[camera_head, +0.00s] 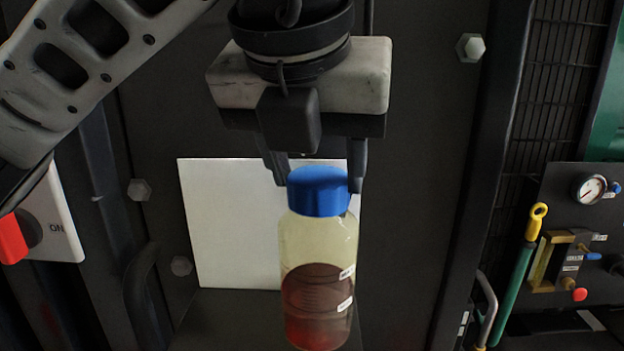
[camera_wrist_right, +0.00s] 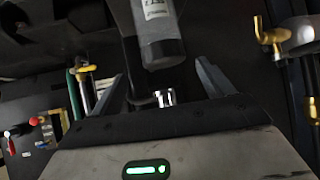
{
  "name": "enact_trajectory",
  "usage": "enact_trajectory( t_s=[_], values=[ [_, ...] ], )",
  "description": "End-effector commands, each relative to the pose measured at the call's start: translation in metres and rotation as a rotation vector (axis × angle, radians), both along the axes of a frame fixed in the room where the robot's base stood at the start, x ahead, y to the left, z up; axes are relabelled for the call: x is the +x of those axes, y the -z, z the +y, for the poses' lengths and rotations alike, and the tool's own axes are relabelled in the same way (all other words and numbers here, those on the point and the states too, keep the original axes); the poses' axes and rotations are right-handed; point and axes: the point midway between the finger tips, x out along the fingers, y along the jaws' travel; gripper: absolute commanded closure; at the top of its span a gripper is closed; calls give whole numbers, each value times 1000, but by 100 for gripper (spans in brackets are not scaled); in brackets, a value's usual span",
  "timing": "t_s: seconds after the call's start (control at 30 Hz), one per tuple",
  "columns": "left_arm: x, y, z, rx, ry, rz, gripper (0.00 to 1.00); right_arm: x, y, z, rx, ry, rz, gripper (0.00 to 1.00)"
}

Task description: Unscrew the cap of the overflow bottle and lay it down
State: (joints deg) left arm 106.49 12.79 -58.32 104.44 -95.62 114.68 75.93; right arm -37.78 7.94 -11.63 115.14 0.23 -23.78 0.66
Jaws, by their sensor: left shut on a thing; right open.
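The overflow bottle (camera_head: 317,270) stands upright in the head view, clear and yellowish with dark red liquid in its lower part and small white labels. Its blue cap (camera_head: 318,192) sits on the top of the bottle. My left gripper (camera_head: 316,178) comes down from above and is shut on the blue cap, one finger on each side. Whether the cap is loose on the thread cannot be told. My right gripper (camera_wrist_right: 160,72) shows only in the right wrist view, its fingers apart. The bottle and cap are not recognisable there.
A white plate (camera_head: 228,220) is behind the bottle on the dark panel. A switch marked ON with a red handle (camera_head: 12,240) is at the left. A gauge (camera_head: 589,189) and yellow-handled fittings are at the right. A grey cylinder (camera_wrist_right: 158,30) stands beyond the right fingers.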

Motion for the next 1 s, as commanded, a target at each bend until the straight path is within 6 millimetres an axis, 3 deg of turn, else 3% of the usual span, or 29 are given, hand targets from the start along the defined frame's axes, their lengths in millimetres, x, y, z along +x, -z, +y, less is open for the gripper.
enact_trajectory(
  t_s=[0.33, 0.6, 0.9, 1.0],
  values=[
    [0, -3, -1, -4, -51, -6, 71, 0, 1, 0, 3, 0, -6, 20],
    [0, -4, -5, -6, -397, -11, 71, 0, 4, 1, 2, -2, -7, 20],
    [0, -4, -5, -8, -433, -7, 71, 0, 3, 1, 2, -3, -8, 20],
    [1, -5, -7, -7, -519, -13, 71, 0, 3, 1, 2, -3, -8, 20]
  ],
)
